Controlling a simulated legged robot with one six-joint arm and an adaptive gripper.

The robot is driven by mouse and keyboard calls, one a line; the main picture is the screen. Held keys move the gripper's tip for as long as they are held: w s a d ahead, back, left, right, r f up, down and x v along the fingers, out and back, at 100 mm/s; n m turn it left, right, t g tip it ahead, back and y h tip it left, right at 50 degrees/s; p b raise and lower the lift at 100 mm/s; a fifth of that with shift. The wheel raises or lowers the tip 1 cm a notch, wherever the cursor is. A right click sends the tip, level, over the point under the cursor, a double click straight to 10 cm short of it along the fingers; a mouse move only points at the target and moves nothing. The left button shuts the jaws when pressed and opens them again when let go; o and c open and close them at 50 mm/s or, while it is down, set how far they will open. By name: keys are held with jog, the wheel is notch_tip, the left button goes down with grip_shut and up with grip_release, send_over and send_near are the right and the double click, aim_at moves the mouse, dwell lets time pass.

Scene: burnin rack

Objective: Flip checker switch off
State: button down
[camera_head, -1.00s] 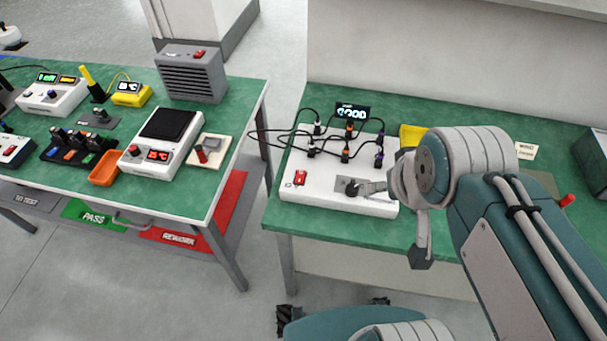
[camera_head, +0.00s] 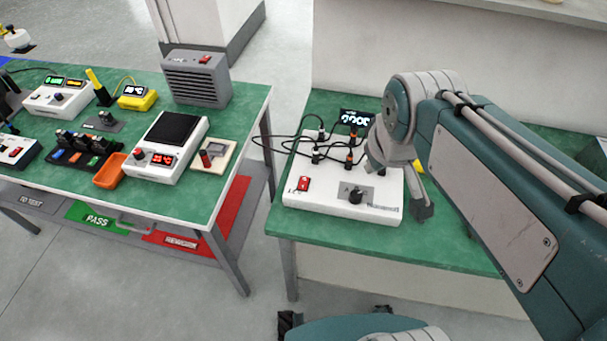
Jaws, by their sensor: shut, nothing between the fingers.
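The only nameplate-like text on the white box on the right table is too small to read, so I cannot tell for certain that it is the checker. My gripper (camera_head: 373,166) is over the box's right part, behind and right of the knob and apart from the rocker switch. It is shut and empty. Its fingertips are small and partly hidden by my wrist.
Black cables with plugs (camera_head: 318,154) and a lit display (camera_head: 354,117) crowd the box's back. The left table holds a white unit with red digits (camera_head: 165,165), an orange tray (camera_head: 109,171) and a grey vented box (camera_head: 196,82) with a red switch. A floor gap separates the tables.

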jog(key=w+a+f+n+g, duration=0.25)
jog(key=w+a+n, duration=0.25)
jog(key=w, duration=0.3)
jog(key=n, duration=0.6)
send_over(303, 180)
jog(key=s, duration=0.2)
notch_tip(303, 180, down, 7)
jog(key=shift+w+a+r+g+h, duration=0.1)
jog(key=shift+w+a+g+h, duration=0.1)
jog(key=shift+g+h, duration=0.1)
jog(key=f, duration=0.4)
jog(key=w+f, duration=0.1)
jog(key=f, duration=0.9)
jog(key=shift+w+d, duration=0.25)
jog(key=shift+w, duration=0.05)
jog(key=shift+f, duration=0.15)
jog(key=shift+s, duration=0.15)
